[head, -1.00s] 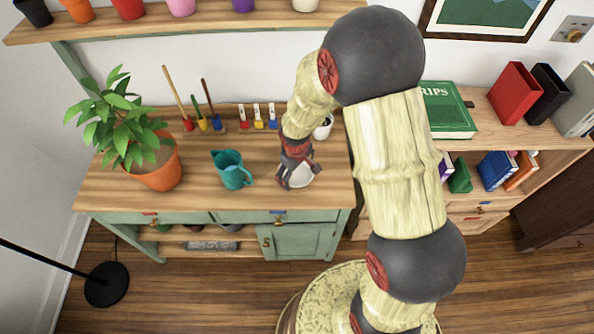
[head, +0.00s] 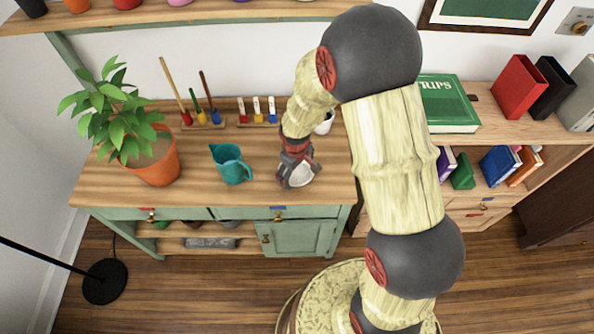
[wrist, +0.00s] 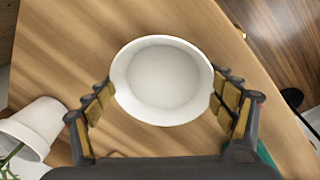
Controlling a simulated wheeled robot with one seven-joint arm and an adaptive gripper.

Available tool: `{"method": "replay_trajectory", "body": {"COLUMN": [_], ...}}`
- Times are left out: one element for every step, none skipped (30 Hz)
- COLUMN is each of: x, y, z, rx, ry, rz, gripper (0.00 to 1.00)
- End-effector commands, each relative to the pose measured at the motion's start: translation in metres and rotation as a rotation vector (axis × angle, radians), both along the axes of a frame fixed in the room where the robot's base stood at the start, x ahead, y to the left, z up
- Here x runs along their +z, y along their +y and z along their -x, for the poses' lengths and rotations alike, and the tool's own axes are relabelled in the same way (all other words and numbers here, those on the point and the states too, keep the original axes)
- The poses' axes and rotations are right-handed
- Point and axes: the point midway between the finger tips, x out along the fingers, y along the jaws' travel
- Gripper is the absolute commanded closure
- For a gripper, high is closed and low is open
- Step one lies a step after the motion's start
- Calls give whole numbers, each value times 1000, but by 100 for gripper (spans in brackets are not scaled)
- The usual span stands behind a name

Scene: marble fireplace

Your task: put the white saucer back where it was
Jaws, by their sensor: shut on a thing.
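The white saucer (wrist: 162,78) is round and shallow, and sits between my two fingers in the wrist view. My gripper (wrist: 164,104) is shut on it, with the finger pads at its left and right rim. In the head view my gripper (head: 297,172) is over the front right part of the wooden worktop (head: 205,185). The saucer (head: 302,175) is partly hidden there by the fingers. I cannot tell whether its underside touches the wood.
A teal jug (head: 231,164) stands left of my gripper, and a potted plant (head: 152,160) farther left. A white pot (head: 325,124) stands behind my gripper, partly hidden by my arm. Small brush stands (head: 203,118) line the back. The worktop's front edge is close.

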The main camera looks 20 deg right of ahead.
Motion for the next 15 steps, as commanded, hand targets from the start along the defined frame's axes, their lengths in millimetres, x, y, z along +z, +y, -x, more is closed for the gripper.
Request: {"method": "replay_trajectory", "body": {"x": [-1,-2,-3,-3,-4,-5,-6,-6,-7,-8,-9,-10,-11,-12,-13], "y": [0,0,0,0,0,0,0,0,0,0,0,0,0,0,0], "z": [0,0,0,0,0,0,0,0,0,1,1,1,1,1,2], "rx": [0,0,0,0,0,0,0,0,0,0,0,0,0,0,0], "ry": [0,0,0,0,0,0,0,0,1,1,1,2,2,2,4], "rz": [0,0,0,0,0,0,0,0,0,0,0,0,0,0,0], "gripper": [74,74,74,74,74,74,74,74,74,74,74,74,74,73,73]}}
